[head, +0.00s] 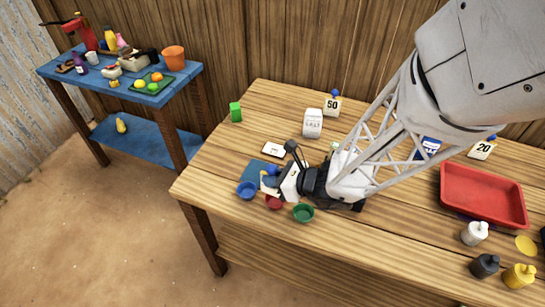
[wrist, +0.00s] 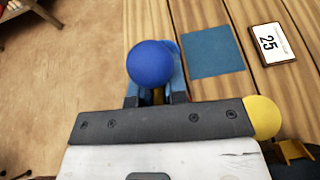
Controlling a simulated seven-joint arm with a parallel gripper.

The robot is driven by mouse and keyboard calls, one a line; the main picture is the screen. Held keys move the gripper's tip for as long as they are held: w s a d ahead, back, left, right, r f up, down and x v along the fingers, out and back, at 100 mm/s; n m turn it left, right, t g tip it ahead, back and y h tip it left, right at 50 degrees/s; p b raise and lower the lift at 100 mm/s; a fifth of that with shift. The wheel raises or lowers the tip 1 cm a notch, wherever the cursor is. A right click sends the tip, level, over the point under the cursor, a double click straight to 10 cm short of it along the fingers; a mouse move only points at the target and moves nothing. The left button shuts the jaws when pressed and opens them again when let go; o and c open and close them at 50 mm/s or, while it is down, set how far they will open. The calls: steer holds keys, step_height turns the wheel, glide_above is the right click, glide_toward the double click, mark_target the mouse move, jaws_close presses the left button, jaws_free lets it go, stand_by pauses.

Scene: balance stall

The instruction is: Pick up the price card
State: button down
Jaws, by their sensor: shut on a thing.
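A small white price card marked 25 (head: 273,149) lies flat on the wooden table. It also shows in the wrist view (wrist: 271,43), to the right of a blue square mat (wrist: 213,52). The card marked 25 is apart from the fingers.
Cards marked 50 (head: 332,106) and 20 (head: 482,151) stand farther back.

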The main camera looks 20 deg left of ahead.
steer(key=shift+s+d+r, duration=0.1)
steer(key=shift+s+d, duration=0.5)
steer(key=shift+s, duration=0.05)
steer(key=shift+r, duration=0.15)
stand_by(0.5)
